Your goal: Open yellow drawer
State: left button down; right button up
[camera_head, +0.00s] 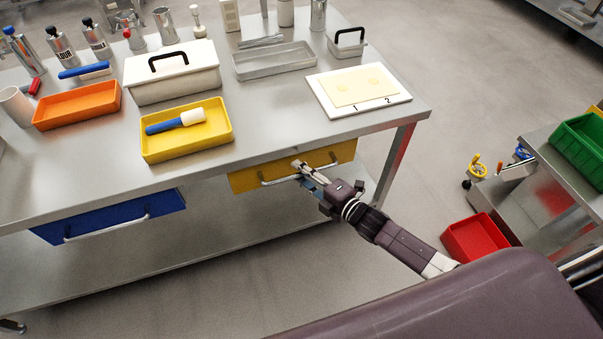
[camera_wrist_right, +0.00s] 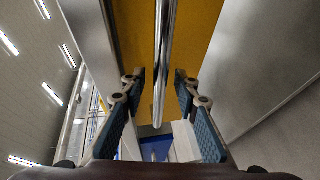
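The yellow drawer (camera_head: 245,180) is under the right part of the steel table, its front close below the table's edge. It has a metal bar handle (camera_head: 278,182). My right gripper (camera_head: 302,169) reaches in from the lower right and is at this handle. In the right wrist view the drawer's yellow front (camera_wrist_right: 200,30) fills the upper middle, and the handle bar (camera_wrist_right: 163,55) runs between my two fingers (camera_wrist_right: 159,82). The fingers stand apart, with a gap on both sides of the bar. My left gripper is not in view.
A blue drawer (camera_head: 110,217) is further left under the table (camera_head: 285,125). On top are a yellow tray (camera_head: 158,156) with a blue-handled tool, an orange tray (camera_head: 77,112), a white box (camera_head: 172,86) and a white board (camera_head: 390,103). A red bin (camera_head: 475,240) is at right.

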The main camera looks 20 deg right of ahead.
jog(key=shift+c, duration=0.6)
grip_shut()
jog(key=shift+s, duration=0.1)
jog(key=s+d+p, duration=0.1)
jog(key=s+p, duration=0.5)
jog(key=s, duration=2.2)
jog(key=shift+s+p, duration=0.3)
jog(key=shift+s, duration=0.1)
jog(key=shift+o, duration=0.6)
grip_release()
